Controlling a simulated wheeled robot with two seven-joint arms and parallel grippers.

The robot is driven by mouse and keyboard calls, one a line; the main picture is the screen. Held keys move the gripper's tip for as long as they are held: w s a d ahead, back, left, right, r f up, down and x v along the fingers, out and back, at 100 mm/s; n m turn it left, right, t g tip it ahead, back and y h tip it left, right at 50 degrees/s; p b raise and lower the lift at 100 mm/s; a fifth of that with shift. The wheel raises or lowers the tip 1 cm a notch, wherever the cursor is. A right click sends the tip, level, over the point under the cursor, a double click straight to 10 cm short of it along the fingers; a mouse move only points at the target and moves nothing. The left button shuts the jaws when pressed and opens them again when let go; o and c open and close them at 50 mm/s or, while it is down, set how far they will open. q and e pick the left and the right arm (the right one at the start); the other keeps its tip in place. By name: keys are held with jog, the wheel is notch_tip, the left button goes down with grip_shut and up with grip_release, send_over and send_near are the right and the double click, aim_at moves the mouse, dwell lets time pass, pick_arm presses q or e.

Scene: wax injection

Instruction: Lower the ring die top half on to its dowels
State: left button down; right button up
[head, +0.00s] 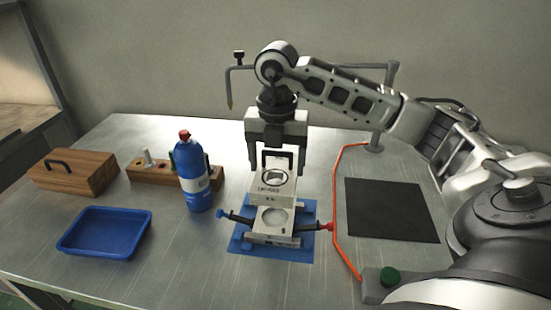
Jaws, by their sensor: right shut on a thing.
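The ring die top half (274,182) is a pale block with a round mark and dark lettering on its face and a dark handle on top. My right gripper (276,165) is shut on it and holds it tilted, its marked face toward me. The die's lower half (271,221) lies on a blue mat (297,252), just below and in front of the top half. It has a round recess. Whether the halves touch, I cannot tell. The dowels cannot be made out. My left gripper is not in view.
A blue bottle (197,187) with a red cap stands left of the mat. Further left are a wooden rack (148,173), a wooden box (73,172) and a blue tray (104,235). Right are an orange hose (335,215), a black mat (391,210) and a green button (389,276).

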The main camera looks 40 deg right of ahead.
aim_at(276, 175)
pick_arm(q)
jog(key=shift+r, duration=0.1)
pick_arm(e)
jog(key=shift+r, duration=0.15)
jog(key=shift+f+b, duration=0.6)
jog(key=shift+f, duration=0.35)
notch_tip(276, 175, down, 2)
jog(key=shift+f+b, duration=0.1)
jog(key=shift+b, duration=0.8)
jog(key=shift+f+b, duration=0.6)
jog(key=shift+f, duration=0.35)
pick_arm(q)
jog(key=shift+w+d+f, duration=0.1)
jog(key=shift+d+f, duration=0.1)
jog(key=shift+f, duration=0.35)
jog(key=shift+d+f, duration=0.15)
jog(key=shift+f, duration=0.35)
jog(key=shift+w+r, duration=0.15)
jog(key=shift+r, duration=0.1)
